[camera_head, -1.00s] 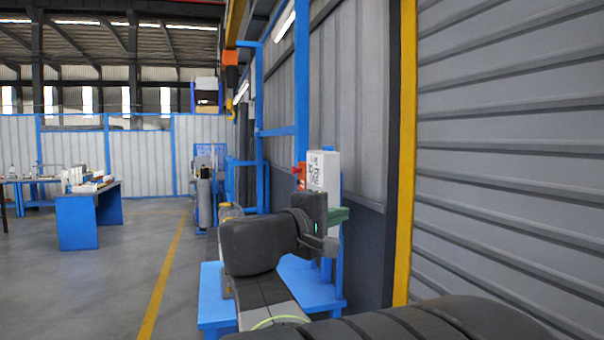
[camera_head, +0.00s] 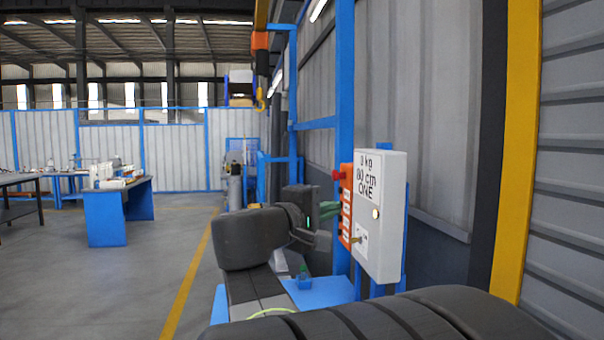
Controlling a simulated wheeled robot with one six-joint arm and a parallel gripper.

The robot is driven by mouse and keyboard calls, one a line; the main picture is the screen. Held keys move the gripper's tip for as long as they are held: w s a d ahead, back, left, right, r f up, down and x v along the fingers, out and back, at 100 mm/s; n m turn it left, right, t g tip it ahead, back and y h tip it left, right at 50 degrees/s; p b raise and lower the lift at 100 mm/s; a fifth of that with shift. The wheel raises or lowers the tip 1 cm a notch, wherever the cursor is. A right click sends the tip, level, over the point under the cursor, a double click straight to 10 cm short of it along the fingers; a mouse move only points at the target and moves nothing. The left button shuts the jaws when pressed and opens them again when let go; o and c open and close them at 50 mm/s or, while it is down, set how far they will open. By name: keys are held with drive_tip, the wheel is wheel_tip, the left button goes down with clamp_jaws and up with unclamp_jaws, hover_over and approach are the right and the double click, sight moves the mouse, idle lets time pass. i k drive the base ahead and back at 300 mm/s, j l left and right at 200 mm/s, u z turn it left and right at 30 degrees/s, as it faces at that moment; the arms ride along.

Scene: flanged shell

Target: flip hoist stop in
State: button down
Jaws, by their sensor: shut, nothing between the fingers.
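A light grey control box (camera_head: 384,222) with black lettering, "kg", "80 cm" and "ONE", stands on a blue post at the right. An orange panel (camera_head: 346,205) with several pale labels is on its left side, with a red button (camera_head: 338,175) at the top left. The box front has a round silver knob (camera_head: 376,213) and a small brass-coloured piece (camera_head: 356,239) lower down. My gripper (camera_head: 335,213) has green fingers, shut and empty, left of the orange panel and below the red button. I cannot tell whether the fingers touch the panel.
An orange hoist (camera_head: 260,41) with a yellow hook (camera_head: 260,99) hangs at the back. A blue platform (camera_head: 325,292) lies below my arm, with a small blue and green item (camera_head: 303,278) on it. A blue workbench (camera_head: 106,215) stands left; the floor between is clear.

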sight(335, 175)
drive_tip(key=i+u, duration=0.15)
drive_tip(key=i, duration=0.45)
drive_tip(key=i+l+u, duration=0.1)
drive_tip(key=i, duration=0.5)
